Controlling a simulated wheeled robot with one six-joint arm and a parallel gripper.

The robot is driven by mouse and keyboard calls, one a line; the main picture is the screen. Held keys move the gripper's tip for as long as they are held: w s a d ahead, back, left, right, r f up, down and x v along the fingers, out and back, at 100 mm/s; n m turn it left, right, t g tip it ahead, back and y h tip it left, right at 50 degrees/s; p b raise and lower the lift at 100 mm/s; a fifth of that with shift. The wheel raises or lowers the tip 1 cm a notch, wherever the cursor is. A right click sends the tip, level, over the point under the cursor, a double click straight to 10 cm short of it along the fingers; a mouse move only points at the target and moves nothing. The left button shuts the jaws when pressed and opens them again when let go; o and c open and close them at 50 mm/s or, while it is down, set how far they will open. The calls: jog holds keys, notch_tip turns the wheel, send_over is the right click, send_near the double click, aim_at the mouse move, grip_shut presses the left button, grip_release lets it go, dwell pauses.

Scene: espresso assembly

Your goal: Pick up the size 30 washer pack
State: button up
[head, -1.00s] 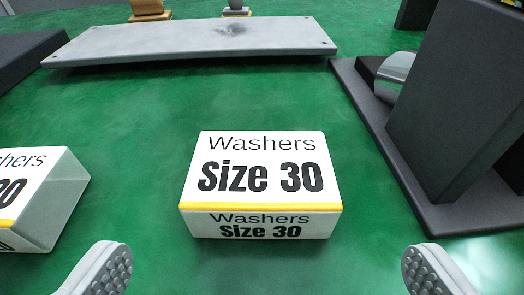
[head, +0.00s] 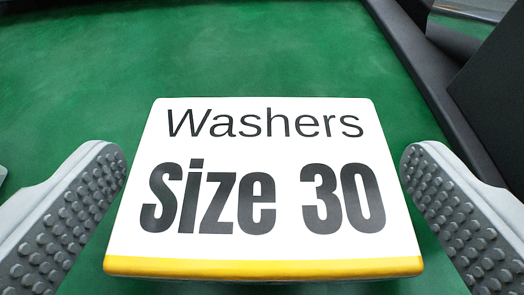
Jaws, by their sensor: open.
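The size 30 washer pack (head: 262,150) is a white box with a yellow stripe along its near edge and "Washers Size 30" printed on top. It lies flat on the green surface and fills the lower middle of the head view. My gripper (head: 262,185) is open, with one grey studded finger at the left of the box and one at the right. A strip of green shows between each fingertip and the box, so they look apart from it. The box's near side is mostly out of view.
The green surface (head: 230,50) is clear beyond the box. A dark edged base (head: 425,75) with a dark block on it stands at the right, beyond the right finger. A small part of a pale object (head: 2,176) shows at the left edge.

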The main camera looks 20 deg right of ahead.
jog(key=c, duration=1.1)
